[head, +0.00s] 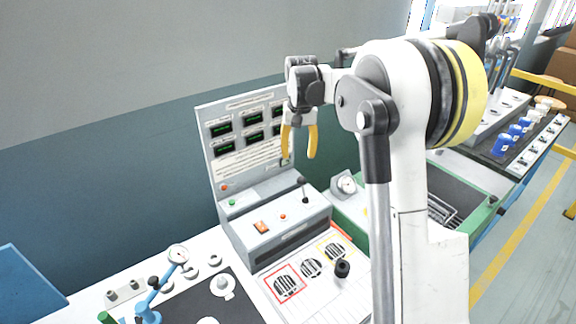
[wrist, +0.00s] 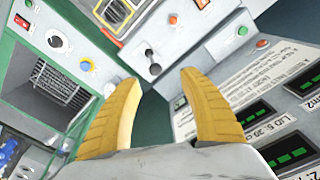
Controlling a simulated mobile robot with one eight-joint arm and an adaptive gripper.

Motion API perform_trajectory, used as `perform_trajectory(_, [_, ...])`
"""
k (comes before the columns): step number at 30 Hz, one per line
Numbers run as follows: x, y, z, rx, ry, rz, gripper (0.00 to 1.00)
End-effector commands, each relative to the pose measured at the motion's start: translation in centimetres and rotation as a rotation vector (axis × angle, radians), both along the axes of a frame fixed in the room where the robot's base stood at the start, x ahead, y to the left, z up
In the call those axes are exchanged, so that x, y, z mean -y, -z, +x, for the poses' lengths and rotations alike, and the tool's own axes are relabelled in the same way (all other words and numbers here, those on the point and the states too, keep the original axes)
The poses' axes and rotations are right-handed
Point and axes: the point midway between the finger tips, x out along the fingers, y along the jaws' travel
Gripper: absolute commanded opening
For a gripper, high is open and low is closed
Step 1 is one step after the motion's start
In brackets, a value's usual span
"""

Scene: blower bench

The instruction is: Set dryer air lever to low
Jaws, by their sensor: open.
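A small lever (head: 304,190) with a dark knob stands on the top of the grey console (head: 262,222), near its right end. I take it for the dryer air lever; no label for it is readable. In the wrist view the lever (wrist: 153,60) shows just beyond the gap between the fingertips, its dark knob towards me. My gripper (head: 299,156) has yellow fingers spread apart and empty, pointing down above the lever. In the wrist view the open fingers (wrist: 158,80) are apart from the lever.
An upright panel with green displays (head: 246,135) stands behind the console, close to my gripper. A green-framed unit with a dial gauge (head: 346,185) is to the right. A black knob (head: 342,267) stands on the vented plate in front.

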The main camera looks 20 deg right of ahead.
Motion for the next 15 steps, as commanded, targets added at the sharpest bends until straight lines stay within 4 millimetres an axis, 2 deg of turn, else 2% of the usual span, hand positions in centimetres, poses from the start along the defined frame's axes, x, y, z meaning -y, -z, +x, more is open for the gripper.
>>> perform_trajectory(2, [1.2,1.1,1.3,-0.028,0.02,0.007,0.5])
perform_trajectory(6, [2.3,2.5,2.2,-0.058,0.041,0.015,0.5])
perform_trajectory(11, [2.5,4.1,2.3,-0.066,0.045,0.016,0.5])
perform_trajectory(15, [2.5,6.7,2.3,-0.065,0.045,0.016,0.5])
